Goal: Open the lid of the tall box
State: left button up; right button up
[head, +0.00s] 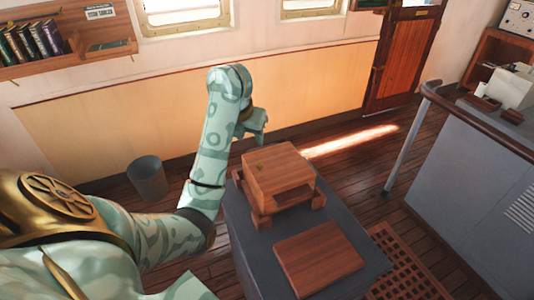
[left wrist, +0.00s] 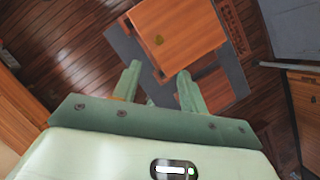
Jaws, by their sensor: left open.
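The tall wooden box (head: 265,190) stands on a grey pedestal (head: 243,238), with chunky wooden feet at its corners. Its lid (head: 278,165) lies flat on top and looks closed; a small brass-coloured spot shows near its left edge. The front face has a dark recess. My left gripper (head: 258,128) is above and behind the box, apart from it. In the left wrist view the two fingers of my left gripper (left wrist: 158,78) are spread and empty, with the box (left wrist: 178,38) beyond them. My right gripper is not in view.
A flat wooden board (head: 318,257) lies on the pedestal in front of the box. A grey bin (head: 147,178) stands on the floor to the left. A grey console (head: 470,165) with a rail is at the right. Open floor lies behind the pedestal.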

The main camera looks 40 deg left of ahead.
pick_arm(q)
jog(key=b, duration=0.3)
send_near(259, 164)
jog(key=b+x, duration=0.2)
jog(key=x, duration=0.5)
jog(key=shift+d+f+b, duration=0.1)
jog(key=shift+f+b, duration=0.1)
jog(key=shift+b, duration=0.2)
jog(key=shift+w+f, duration=0.1)
jog(key=shift+f, duration=0.2)
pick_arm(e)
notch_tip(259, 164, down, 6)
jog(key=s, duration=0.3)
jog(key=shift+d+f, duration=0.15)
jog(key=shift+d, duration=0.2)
pick_arm(q)
grip_shut()
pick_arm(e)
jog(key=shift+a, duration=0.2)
